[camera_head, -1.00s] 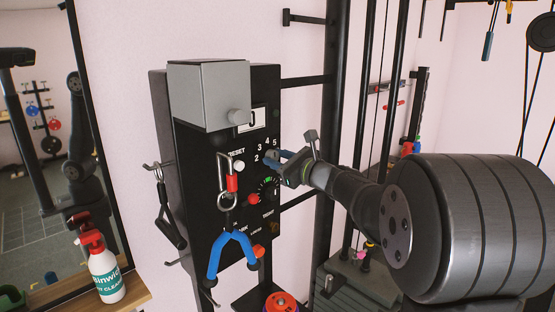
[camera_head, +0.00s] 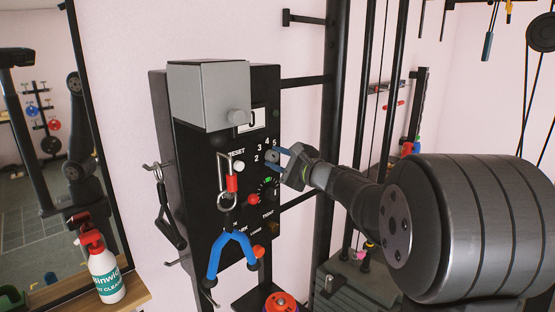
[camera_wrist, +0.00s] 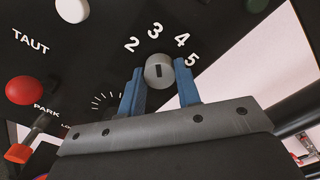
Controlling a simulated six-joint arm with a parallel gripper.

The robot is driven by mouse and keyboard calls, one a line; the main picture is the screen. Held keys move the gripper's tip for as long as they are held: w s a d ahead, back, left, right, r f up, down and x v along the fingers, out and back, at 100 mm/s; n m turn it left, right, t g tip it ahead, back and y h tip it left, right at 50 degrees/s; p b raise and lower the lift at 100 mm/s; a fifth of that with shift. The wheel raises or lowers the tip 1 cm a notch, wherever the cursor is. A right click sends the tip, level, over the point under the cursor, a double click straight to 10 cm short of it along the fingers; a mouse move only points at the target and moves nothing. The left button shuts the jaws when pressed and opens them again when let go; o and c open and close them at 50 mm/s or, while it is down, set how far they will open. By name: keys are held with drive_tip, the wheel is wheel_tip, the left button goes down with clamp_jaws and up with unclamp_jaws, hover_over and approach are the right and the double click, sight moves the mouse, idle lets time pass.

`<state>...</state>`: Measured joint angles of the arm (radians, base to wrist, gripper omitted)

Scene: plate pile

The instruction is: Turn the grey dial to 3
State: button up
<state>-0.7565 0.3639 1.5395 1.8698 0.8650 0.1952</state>
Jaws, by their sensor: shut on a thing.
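The grey dial (camera_wrist: 160,71) is a small round knob with a dark mark on its face, on a black panel (camera_wrist: 80,70). Printed numbers 2, 3, 4 and 5 curve around its upper side. In the wrist view the mark is nearly upright, roughly toward the 3; its exact setting is hard to tell. My gripper (camera_wrist: 161,92) has its blue fingers on either side of the dial and is shut on it. In the head view the dial (camera_head: 271,156) shows small at the fingertips of my gripper (camera_head: 275,160).
A grey box (camera_head: 208,95) juts from the panel's top. A red knob (camera_wrist: 24,90) and a white button (camera_wrist: 72,9) sit near the dial.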

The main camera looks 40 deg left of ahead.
idle(0.4)
drive_tip(key=o, duration=1)
drive_tip(key=shift+c, duration=0.2)
drive_tip(key=d, duration=1.7)
drive_tip(key=shift+d, duration=0.2)
drive_tip(key=shift+a, duration=0.15)
drive_tip(key=a, duration=1.7)
drive_tip(key=shift+a, duration=0.1)
